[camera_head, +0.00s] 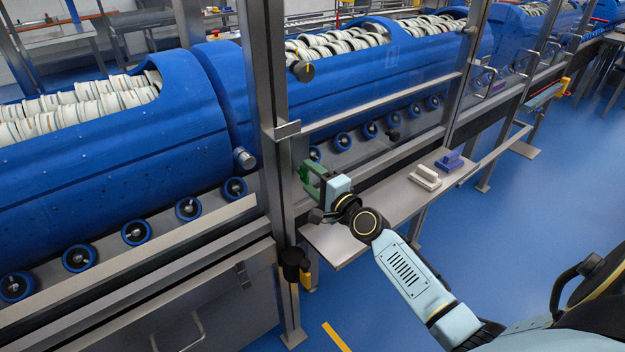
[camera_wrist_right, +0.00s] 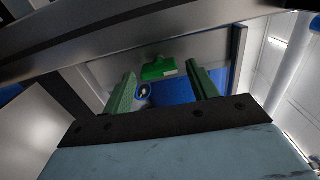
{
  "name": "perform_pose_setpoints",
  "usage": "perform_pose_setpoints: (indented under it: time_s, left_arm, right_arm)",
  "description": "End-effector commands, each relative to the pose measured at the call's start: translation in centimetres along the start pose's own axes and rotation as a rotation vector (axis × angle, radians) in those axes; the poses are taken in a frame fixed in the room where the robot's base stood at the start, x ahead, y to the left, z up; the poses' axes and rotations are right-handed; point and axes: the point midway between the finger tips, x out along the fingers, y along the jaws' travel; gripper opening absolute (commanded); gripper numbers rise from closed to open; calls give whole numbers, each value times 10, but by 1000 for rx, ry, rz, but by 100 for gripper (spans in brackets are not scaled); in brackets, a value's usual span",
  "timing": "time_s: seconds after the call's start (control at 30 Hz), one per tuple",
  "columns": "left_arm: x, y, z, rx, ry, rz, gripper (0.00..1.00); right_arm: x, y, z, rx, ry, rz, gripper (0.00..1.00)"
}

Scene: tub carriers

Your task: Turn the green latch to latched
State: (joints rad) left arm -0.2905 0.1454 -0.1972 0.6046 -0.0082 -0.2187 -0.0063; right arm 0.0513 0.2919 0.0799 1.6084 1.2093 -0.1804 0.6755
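The green latch (camera_wrist_right: 158,69) shows in the right wrist view as a small bright green piece on a grey panel, lying roughly across the picture. My right gripper (camera_wrist_right: 160,76) is open, with its two green fingers apart on either side of the latch in the picture. The latch appears beyond the fingertips, and I cannot tell whether they touch it. In the head view my right gripper (camera_head: 308,185) is at the steel post beside the guard panel. There I cannot clearly separate the latch from the green fingers. My left gripper is not in view.
A steel shelf (camera_head: 395,202) lies below and right of the gripper, holding a white handled block (camera_head: 425,178) and a purple one (camera_head: 449,161). The steel post (camera_head: 268,120) and blue drums (camera_head: 190,110) stand close behind. Blue floor (camera_head: 540,190) is clear at right.

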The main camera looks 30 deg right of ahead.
Motion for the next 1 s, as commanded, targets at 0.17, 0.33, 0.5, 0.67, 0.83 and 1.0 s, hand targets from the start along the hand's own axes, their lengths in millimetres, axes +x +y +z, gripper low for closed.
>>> perform_pose_setpoints:
  time_s: [0.17, 0.33, 0.5, 0.67, 0.83, 1.0]
  left_arm:
    - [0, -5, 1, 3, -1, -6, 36]
    - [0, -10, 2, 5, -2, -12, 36]
    - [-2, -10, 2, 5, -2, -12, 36]
    - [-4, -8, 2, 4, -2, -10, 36]
    - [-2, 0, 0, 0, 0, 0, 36]
    - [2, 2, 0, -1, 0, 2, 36]
  right_arm:
    - [0, 0, 0, -2, -1, 0, 63]
    - [-2, 0, 0, -2, -1, 1, 63]
    - [-18, 0, 0, -3, -1, 2, 63]
    - [-49, 1, 0, -4, -2, 4, 63]
    - [-83, 1, 0, -4, -2, 4, 63]
    - [-111, 1, 0, -3, -1, 3, 63]
